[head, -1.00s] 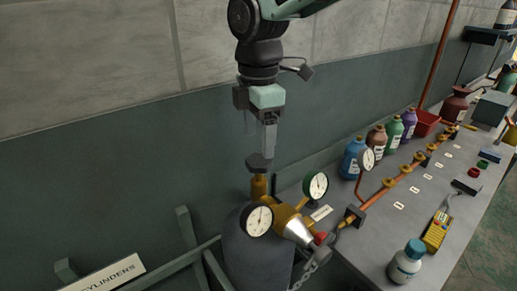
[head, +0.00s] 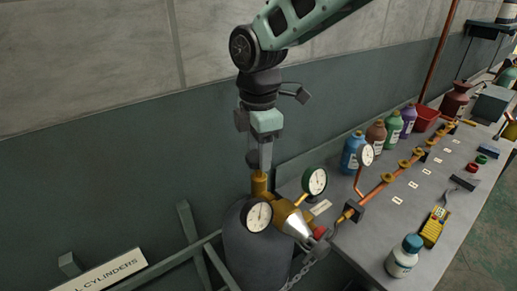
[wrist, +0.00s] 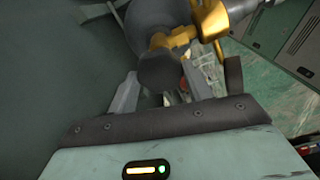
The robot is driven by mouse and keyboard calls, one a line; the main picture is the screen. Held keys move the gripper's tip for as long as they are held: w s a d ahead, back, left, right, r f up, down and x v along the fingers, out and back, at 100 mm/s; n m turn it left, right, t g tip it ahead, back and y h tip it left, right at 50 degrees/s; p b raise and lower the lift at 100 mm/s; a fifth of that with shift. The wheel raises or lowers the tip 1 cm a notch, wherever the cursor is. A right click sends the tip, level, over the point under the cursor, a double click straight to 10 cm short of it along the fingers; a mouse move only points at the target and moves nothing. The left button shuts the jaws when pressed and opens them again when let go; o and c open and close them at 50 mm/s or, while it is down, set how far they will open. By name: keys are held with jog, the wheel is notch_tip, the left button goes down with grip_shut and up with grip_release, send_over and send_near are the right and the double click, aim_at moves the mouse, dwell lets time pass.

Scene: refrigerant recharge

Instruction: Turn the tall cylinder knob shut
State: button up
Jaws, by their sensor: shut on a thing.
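The tall dark grey cylinder (head: 258,247) stands against the wall, with a brass valve (head: 259,184) on top. Its dark round knob (head: 252,160) sits above the brass stem and is partly hidden by my fingers. My gripper (head: 260,163) points down from above and is shut on the knob. In the wrist view the knob (wrist: 165,73) lies between the fingers of my gripper (wrist: 163,92), with the brass valve (wrist: 182,38) behind it. How far the knob is turned cannot be told.
Two round gauges, a near one (head: 257,216) and one to the right (head: 315,181), sit close beside the valve. A chain (head: 306,268) hangs by the cylinder. The grey bench (head: 375,235) on the right holds bottles and a copper manifold (head: 384,187).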

jog(key=shift+m, duration=0.4)
jog(key=m, duration=1.3)
jog(key=shift+w, duration=0.1)
jog(key=m, duration=0.5)
jog(key=shift+r, duration=0.1)
jog(key=shift+m, duration=1.6)
jog(key=o, duration=1)
